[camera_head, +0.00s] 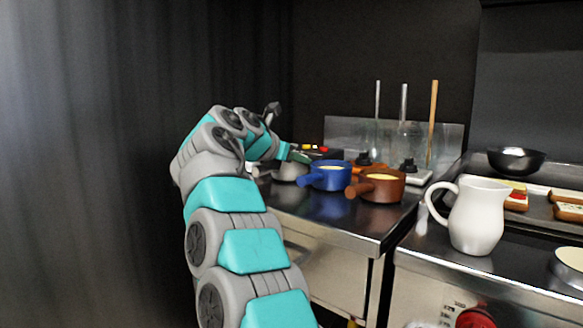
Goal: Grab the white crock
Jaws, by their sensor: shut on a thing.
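The white crock (289,172) is the small pale pot left of the blue pot, on the steel counter at the back left. My arm reaches in from the lower left and bends down to it. My gripper (298,157) is at the crock's top and is shut on it. The fingertips are small and partly hidden, so the exact grip on the crock is not clear. I cannot tell whether the crock rests on the counter or is slightly raised.
A blue pot (330,178) and a brown pot (381,186), each with pale contents, stand close on the right. A white pitcher (477,216), a dark bowl (516,160) and a tray (541,211) of food are farther right. The counter front (335,222) is clear.

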